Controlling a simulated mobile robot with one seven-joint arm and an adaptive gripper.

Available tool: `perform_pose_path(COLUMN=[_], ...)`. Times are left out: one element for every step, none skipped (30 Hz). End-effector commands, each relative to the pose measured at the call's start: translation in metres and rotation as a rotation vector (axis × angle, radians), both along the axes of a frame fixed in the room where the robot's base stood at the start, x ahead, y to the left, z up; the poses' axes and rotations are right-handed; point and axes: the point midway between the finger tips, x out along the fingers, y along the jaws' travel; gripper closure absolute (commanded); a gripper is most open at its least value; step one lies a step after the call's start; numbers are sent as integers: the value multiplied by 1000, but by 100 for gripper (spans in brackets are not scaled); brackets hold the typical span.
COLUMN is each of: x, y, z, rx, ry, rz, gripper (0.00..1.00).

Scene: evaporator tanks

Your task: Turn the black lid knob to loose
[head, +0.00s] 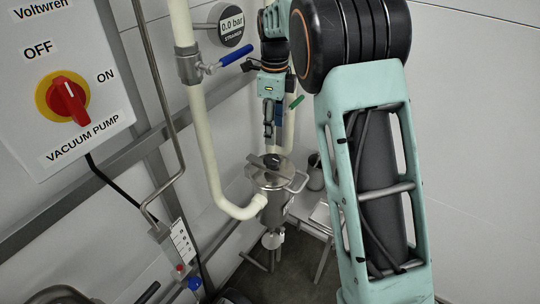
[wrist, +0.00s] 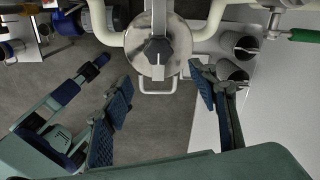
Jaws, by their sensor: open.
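The black lid knob (head: 271,160) sits on top of the round metal lid (head: 290,181) of a small steel strainer vessel (head: 274,212). In the wrist view the knob (wrist: 157,49) is dark, with a grey bar across it, at the upper middle on the shiny lid (wrist: 172,68). My gripper (head: 269,138) points down above the lid in the head view, apart from the knob. In the wrist view my gripper (wrist: 160,82) is open and empty, its blue-padded fingers spread left and right, below the knob in the picture.
A cream pipe (head: 205,140) with a blue-handled valve (head: 236,58) runs beside the vessel. A round pressure gauge (head: 231,22) hangs behind. The vacuum pump panel (head: 65,85) is at left. Metal cups (wrist: 236,56) stand right of the lid on a white surface.

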Motion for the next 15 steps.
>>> perform_pose_path(x=[2, 2, 3, 3, 3, 3, 2, 2, 2, 2, 2, 2, 2, 2, 1], y=[2, 3, 4, 5, 5, 5, 5, 5, 5, 4, 4, 4, 4, 4, 4], z=[-2, -4, -5, -7, -8, -11, -15, -18, -24, -29, -35, -43, -48, -54, -63], rx=[3, 5, 7, 7, 7, 8, 7, 7, 6, 6, 6, 5, 6, 6, 5], ry=[4, 6, 7, 8, 9, 10, 10, 10, 12, 12, 12, 13, 12, 13, 13], rz=[-9, -14, -19, -20, -22, -22, -22, -22, -22, -22, -22, -22, -22, -22, -21], gripper=[46, 46, 46, 46, 46, 46, 46, 46, 46, 46, 46, 46, 46, 46, 46])
